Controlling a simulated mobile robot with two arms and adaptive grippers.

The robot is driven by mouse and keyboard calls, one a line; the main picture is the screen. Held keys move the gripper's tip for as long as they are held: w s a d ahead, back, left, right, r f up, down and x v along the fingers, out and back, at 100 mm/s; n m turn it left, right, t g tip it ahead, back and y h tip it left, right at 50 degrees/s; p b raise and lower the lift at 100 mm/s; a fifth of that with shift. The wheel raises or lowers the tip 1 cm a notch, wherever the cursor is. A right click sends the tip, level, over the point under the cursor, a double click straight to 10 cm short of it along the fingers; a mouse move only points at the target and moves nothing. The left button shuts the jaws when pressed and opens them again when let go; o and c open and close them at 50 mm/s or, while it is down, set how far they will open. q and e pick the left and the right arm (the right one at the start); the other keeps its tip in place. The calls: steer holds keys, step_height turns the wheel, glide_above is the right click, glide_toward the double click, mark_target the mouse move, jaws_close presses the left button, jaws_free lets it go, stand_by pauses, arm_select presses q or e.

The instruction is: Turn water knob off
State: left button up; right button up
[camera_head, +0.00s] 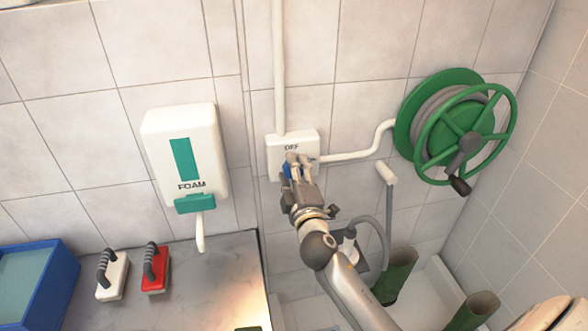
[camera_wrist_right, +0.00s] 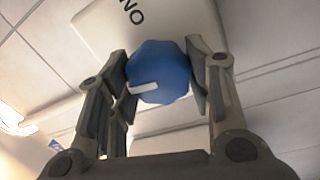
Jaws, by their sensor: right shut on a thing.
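The water knob is blue with a white pointer bar. It shows in the right wrist view (camera_wrist_right: 160,72) between my right gripper's fingers, and partly behind the gripper in the head view (camera_head: 286,171). The white bar points toward the lower left in the wrist view. My right gripper (camera_head: 298,166) is shut on the knob, one finger on each side; it also shows in the wrist view (camera_wrist_right: 165,85). My left gripper is not in view.
A green hose reel (camera_head: 455,128) hangs right of the box, joined by a white pipe (camera_head: 352,156). A foam dispenser (camera_head: 186,150) hangs on the left wall. Below it, a counter (camera_head: 212,290) holds a white brush (camera_head: 112,280), a red brush (camera_head: 155,272) and a blue tub (camera_head: 58,285). Green boots (camera_head: 396,275) stand lower right.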

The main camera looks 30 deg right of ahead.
steer(key=shift+n, duration=0.6)
steer(key=shift+f, duration=0.1)
steer(key=o, duration=1)
steer(key=v, duration=1.2)
steer(key=shift+s, duration=0.1)
